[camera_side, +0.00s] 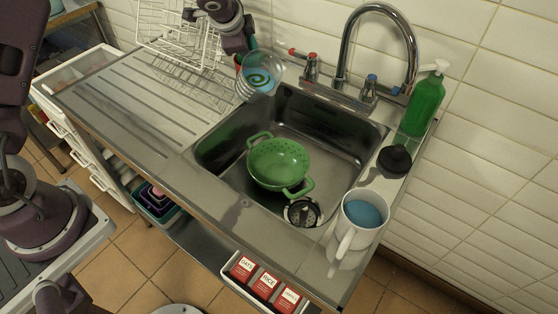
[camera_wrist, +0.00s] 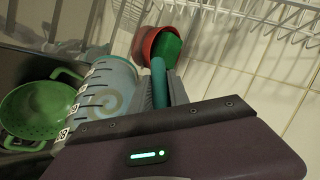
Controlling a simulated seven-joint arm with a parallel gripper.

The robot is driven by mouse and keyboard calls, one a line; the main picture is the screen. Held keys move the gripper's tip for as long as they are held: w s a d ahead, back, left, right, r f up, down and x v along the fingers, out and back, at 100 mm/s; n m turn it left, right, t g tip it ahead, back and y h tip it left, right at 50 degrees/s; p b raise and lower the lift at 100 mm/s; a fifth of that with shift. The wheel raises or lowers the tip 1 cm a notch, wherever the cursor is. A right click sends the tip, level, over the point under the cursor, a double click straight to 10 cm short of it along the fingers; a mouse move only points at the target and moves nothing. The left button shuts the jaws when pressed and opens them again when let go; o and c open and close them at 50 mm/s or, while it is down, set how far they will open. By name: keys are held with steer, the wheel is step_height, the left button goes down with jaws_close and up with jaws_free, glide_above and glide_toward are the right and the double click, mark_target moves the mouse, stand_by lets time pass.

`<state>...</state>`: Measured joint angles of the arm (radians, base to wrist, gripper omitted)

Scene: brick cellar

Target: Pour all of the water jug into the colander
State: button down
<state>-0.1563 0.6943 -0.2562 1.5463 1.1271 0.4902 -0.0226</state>
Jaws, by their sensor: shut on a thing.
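My gripper (camera_side: 246,50) is shut on the teal handle of a clear jug (camera_side: 262,80) at the back left of the sink. The jug has a swirl mark and blue inside; its exact tilt and water level are unclear. In the wrist view the clear jug (camera_wrist: 105,95) shows measuring marks, and its handle is between my gripper's fingers (camera_wrist: 160,92). The green colander (camera_side: 278,165), with two handles, sits on the sink floor, apart from and in front of the jug. It also shows in the wrist view (camera_wrist: 38,110). No water stream is visible.
A white jug (camera_side: 362,225) with blue contents stands on the right counter near a black object (camera_side: 394,160) and a green soap bottle (camera_side: 424,100). The tap (camera_side: 376,10) arches behind the sink. A white dish rack (camera_side: 185,35) is at the back left. The ribbed drainboard (camera_side: 135,105) is clear.

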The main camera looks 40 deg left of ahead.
mark_target(257, 54)
steer(key=shift+s+d+r+t+y+p, duration=0.2)
steer(key=shift+d+r+t+y+p, duration=0.15)
steer(key=shift+r+y, duration=0.1)
steer(key=shift+s+d+r+y+p, duration=0.15)
steer(key=shift+d+r+y+p, duration=0.1)
steer(key=shift+p, duration=0.25)
steer(key=shift+s+d+r+m+t+y+p, duration=0.15)
steer(key=shift+d+m+t+y+p, duration=0.15)
steer(key=shift+t+y+p, duration=0.15)
steer(key=shift+s+d+r+t+y+p, duration=0.2)
steer(key=shift+t+y+p, duration=0.1)
steer(key=shift+p, duration=0.15)
steer(key=shift+s+d+r+y+p, duration=0.1)
steer(key=shift+d+y+p, duration=0.2)
steer(key=shift+p, duration=1.05)
steer(key=shift+s+d+f+m+t+y, duration=0.45)
steer(key=shift+d+f+t+y, duration=0.15)
steer(key=shift+d+t, duration=0.15)
stand_by(1.2)
steer(key=shift+s+d+t+y, duration=0.3)
steer(key=shift+s+d, duration=0.15)
steer(key=shift+d, duration=0.35)
steer(key=shift+s+d+t+y, duration=0.25)
steer(key=shift+s+d, duration=0.15)
steer(key=shift+d, duration=0.35)
stand_by(0.4)
steer(key=shift+s+d+f+m+y, duration=0.35)
steer(key=shift+d+f, duration=0.1)
steer(key=shift+d, duration=0.1)
stand_by(0.4)
